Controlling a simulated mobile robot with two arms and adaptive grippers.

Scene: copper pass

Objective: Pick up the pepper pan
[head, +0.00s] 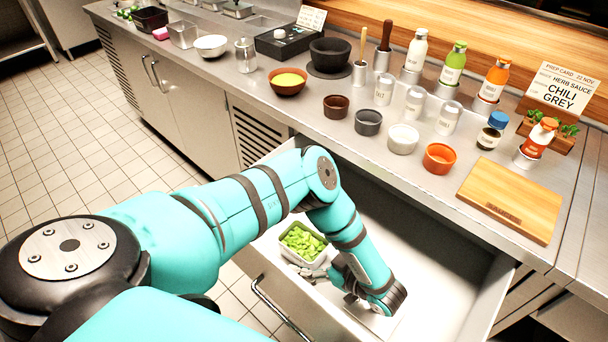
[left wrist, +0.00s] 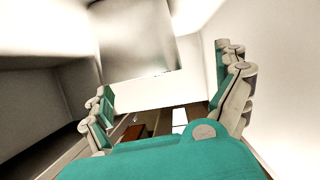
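The pepper pan (head: 287,256) is a small metal pan of chopped green peppers (head: 303,241). It sits in the open drawer, toward the drawer's left front. My left gripper (head: 338,273) is down in the drawer, close against the pan's right end; I cannot tell if it touches. In the left wrist view its two fingers (left wrist: 168,88) stand wide apart with nothing clamped between them. A grey metal face (left wrist: 137,40) shows ahead of the fingers there and may be the pan's side. My right gripper is out of view.
The drawer (head: 450,278) is pulled out below the counter, and its right part is empty. A cutting board (head: 510,200) lies at the counter's front edge. Small bowls, such as the orange one (head: 440,158), and several bottles stand behind the drawer.

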